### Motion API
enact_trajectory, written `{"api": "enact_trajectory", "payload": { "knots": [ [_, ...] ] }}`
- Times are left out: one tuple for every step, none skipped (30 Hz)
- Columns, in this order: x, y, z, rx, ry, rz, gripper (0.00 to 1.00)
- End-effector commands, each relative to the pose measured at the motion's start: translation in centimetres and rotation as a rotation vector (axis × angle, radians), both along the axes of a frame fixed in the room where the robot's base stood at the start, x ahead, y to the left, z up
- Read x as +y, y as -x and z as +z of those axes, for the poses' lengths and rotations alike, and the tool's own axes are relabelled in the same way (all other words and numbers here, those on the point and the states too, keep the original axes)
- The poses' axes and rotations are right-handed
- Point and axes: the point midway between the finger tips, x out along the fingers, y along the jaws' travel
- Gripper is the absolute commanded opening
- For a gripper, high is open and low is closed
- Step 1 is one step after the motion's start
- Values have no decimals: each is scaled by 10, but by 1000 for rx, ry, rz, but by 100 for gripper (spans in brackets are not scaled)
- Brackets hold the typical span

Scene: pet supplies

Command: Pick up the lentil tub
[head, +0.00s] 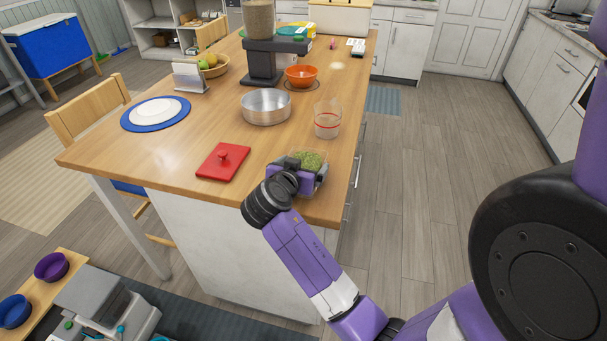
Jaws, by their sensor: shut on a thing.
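The lentil tub (309,158) is a clear container with green lentils showing at its open top. It is near the front right corner of the wooden island counter in the head view. My gripper (306,174) is shut on the lentil tub, and its grey and purple body hides most of the tub's sides. I cannot tell whether the tub touches the counter or is held just above it.
A clear measuring cup (327,120) and a metal pan (266,107) stand behind the tub. An orange bowl (301,75) and a dispenser (262,50) are further back. The counter's (150,165) front left is clear.

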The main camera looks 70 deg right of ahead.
Motion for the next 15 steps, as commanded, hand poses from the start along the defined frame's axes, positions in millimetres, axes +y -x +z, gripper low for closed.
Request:
{"api": "enact_trajectory", "payload": {
  "knots": [
    [0,0,0,-1,0,0,51],
    [0,0,0,-1,0,0,47],
    [-1,0,2,-2,3,-1,47],
    [-1,0,2,-2,3,-1,47],
    [-1,0,2,-2,3,-1,47],
    [-1,0,2,-2,3,-1,47],
    [-1,0,2,-2,3,-1,47],
    [-1,0,2,-2,3,-1,47],
    [-1,0,2,-2,3,0,47],
    [-1,0,3,-2,4,0,47],
    [-1,0,4,-2,4,0,47],
    [-1,0,5,-2,4,0,47],
    [-1,-1,7,-3,5,0,47],
    [-1,-1,9,-3,5,0,47],
    [-1,-1,13,-6,6,0,47]
  ]
}}
